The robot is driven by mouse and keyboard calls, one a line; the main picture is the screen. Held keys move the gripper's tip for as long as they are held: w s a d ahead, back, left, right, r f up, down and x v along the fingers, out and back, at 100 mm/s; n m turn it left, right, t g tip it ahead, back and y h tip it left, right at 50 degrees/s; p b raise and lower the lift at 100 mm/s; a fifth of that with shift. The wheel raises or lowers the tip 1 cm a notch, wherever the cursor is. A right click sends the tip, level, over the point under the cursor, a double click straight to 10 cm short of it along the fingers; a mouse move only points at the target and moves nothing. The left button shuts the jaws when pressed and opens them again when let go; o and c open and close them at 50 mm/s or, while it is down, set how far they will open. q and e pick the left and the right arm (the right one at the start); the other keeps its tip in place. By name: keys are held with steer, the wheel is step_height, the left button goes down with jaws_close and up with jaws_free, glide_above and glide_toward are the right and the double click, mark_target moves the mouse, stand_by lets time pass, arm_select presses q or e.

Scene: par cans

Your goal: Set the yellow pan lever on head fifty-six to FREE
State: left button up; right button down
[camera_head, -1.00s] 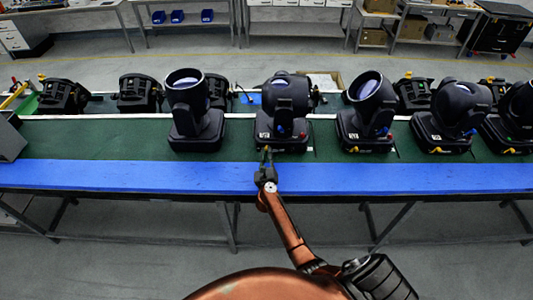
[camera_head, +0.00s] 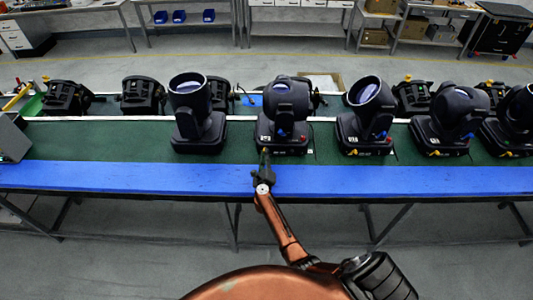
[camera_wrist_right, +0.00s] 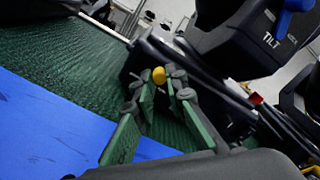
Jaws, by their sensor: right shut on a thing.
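A black moving head (camera_head: 284,112) stands on the green bench top in front of my right arm; I cannot read its number. Its yellow pan lever (camera_wrist_right: 159,75) shows at the base edge in the right wrist view. My right gripper (camera_head: 264,153) is at the front left of that base, and its fingertips (camera_wrist_right: 165,82) are closed around the lever's yellow knob. A blue lever (camera_wrist_right: 298,6) beside the word TILT is on the head above. The fingers hide the yellow lever in the head view. My left gripper is not in view.
Another head (camera_head: 198,115) stands to the left, and one (camera_head: 366,115) to the right, with more beyond it. A red knob (camera_wrist_right: 256,99) is right of the fingers. The blue front strip (camera_head: 120,175) is clear.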

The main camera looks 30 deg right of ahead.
steer(key=n, duration=0.1)
steer(key=n+p, duration=0.1)
steer(key=a+n, duration=0.1)
steer(key=shift+w+n, duration=0.3)
steer(key=shift+w+a+f+n+p, duration=0.1)
steer(key=shift+a+n+p, duration=0.2)
steer(key=shift+n, duration=0.6)
steer(key=shift+w+a+f+n+p, duration=0.1)
steer(key=shift+n+p, duration=0.25)
steer(key=shift+n, duration=0.55)
steer(key=c, duration=1.9)
jaws_free()
steer(key=shift+c, duration=0.2)
